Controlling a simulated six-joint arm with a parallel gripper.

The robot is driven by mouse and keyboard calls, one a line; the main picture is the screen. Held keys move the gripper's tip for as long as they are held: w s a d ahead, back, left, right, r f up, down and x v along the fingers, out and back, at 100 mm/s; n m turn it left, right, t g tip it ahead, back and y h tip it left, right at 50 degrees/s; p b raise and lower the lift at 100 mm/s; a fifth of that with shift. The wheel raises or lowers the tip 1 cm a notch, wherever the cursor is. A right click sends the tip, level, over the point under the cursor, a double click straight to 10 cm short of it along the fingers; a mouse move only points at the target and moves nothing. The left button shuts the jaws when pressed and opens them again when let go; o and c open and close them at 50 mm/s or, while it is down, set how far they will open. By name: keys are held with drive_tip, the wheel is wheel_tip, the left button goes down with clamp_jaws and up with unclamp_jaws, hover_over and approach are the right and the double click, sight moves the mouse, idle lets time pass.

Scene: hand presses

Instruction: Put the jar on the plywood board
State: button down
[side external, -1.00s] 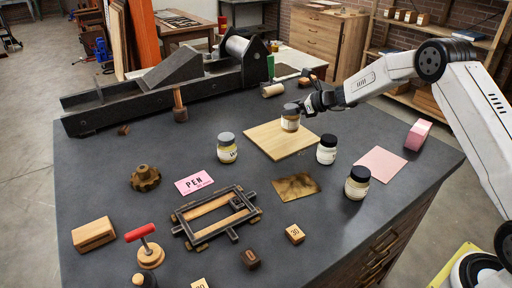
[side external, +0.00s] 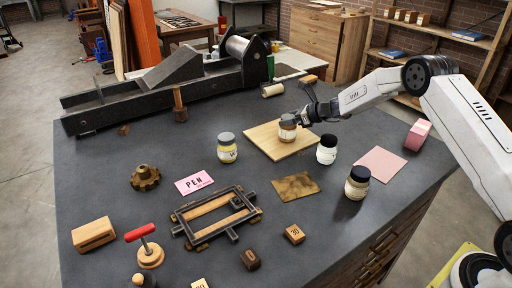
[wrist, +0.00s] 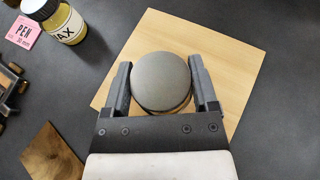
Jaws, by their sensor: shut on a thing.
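A jar (side external: 287,133) with a grey lid and a pale label stands upright between the fingers of my gripper (side external: 291,119). In the wrist view its round grey lid (wrist: 162,82) fills the space between the two fingers, and my gripper (wrist: 162,90) is shut on it. The jar is over the middle of the square plywood board (side external: 262,138), which lies flat on the dark bench. Its base is at or just above the board; I cannot tell whether it touches. The board also shows around the jar in the wrist view (wrist: 225,45).
A wax jar (side external: 227,149) stands left of the board. Two black-lidded jars (side external: 326,149) (side external: 357,183) stand to its right. A brown patterned sheet (side external: 296,187) and a pink sheet (side external: 381,163) lie nearby. A black press (side external: 170,88) stands behind. The rest of the board is bare.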

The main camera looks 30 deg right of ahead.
unclamp_jaws()
drive_tip(key=shift+f, duration=0.15)
drive_tip(key=shift+s+d+r, duration=0.15)
drive_tip(key=shift+s+r, duration=0.1)
drive_tip(key=shift+r, duration=0.1)
drive_tip(key=v, duration=1.1)
drive_tip(key=shift+s, duration=0.1)
idle(0.4)
